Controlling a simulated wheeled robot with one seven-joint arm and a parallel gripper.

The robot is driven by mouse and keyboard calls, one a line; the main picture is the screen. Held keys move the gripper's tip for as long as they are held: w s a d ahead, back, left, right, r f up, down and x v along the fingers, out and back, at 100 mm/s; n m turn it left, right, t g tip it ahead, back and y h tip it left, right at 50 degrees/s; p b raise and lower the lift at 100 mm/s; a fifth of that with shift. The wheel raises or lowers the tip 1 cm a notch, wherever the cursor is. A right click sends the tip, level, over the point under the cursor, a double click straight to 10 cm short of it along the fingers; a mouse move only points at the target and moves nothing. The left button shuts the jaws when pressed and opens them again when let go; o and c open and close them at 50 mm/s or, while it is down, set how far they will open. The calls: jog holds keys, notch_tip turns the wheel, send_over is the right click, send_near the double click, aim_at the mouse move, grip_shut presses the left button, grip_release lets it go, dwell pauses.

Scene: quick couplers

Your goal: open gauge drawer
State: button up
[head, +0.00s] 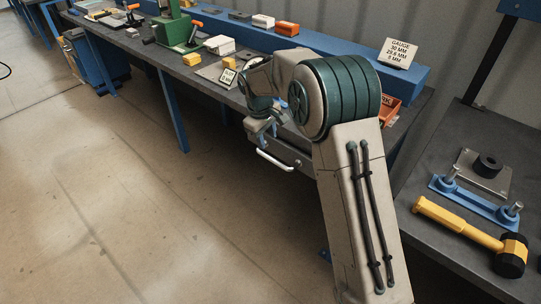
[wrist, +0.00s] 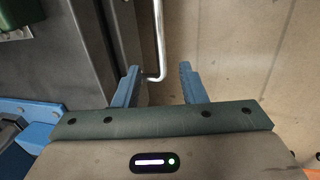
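The gauge drawer (head: 294,153) is a grey front under the bench top, partly hidden behind my arm. It appears shut or nearly so. Its pale bar handle (head: 275,163) stands out from the front. In the wrist view the handle (wrist: 160,40) runs down from the top edge and bends left at its lower end. My gripper (head: 263,136) is near the handle, just above it in the head view. In the wrist view my gripper (wrist: 158,72) has its blue fingers wide apart. The handle's end shows between them, touching neither; how far below is unclear.
The bench (head: 215,75) carries a green press (head: 174,28), small blocks and a gauge sign (head: 399,52). A side table (head: 450,240) at the right holds a yellow mallet (head: 460,228) and a blue bracket (head: 475,200). The floor (head: 150,210) before the drawer is clear.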

aim_at(271, 158)
jog(key=f, duration=0.3)
jog(key=w+f, duration=0.1)
jog(key=f, duration=0.2)
jog(key=d+f, duration=0.1)
jog(key=f, duration=0.2)
jog(key=shift+w+d+f, duration=0.1)
jog(key=shift+w+f, duration=0.15)
jog(key=shift+f, duration=0.05)
grip_shut()
